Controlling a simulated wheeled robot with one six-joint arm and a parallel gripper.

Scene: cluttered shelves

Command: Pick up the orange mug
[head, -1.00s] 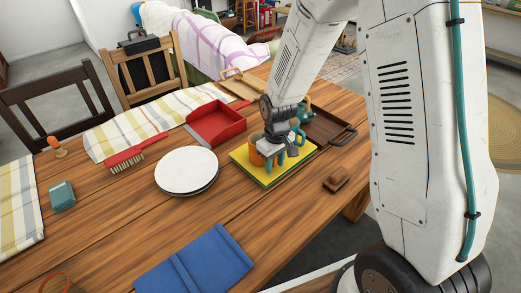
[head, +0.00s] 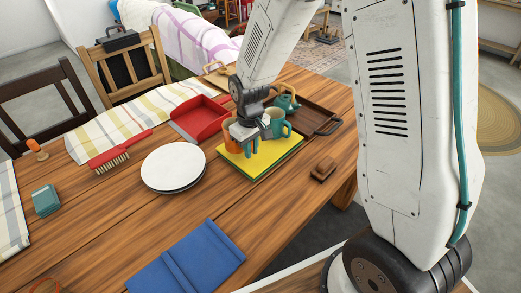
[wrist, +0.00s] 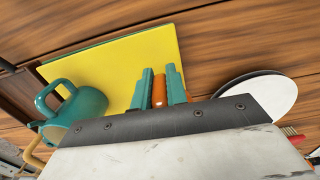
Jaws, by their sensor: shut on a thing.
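The orange mug (head: 231,138) shows beside and partly behind my gripper (head: 262,149), over the left part of the yellow book (head: 270,160). In the wrist view the teal fingers of my gripper (wrist: 161,76) are shut on a narrow orange part of the mug (wrist: 159,90). Most of the mug is hidden there by the gripper body. I cannot tell clearly whether its base touches the book.
A teal mug (head: 279,122) stands close to the right of my gripper; it also shows in the wrist view (wrist: 85,104). A teal teapot (head: 286,100) and brown tray (head: 322,122) are behind. White plates (head: 173,168) lie left, a red dustpan (head: 200,118) behind.

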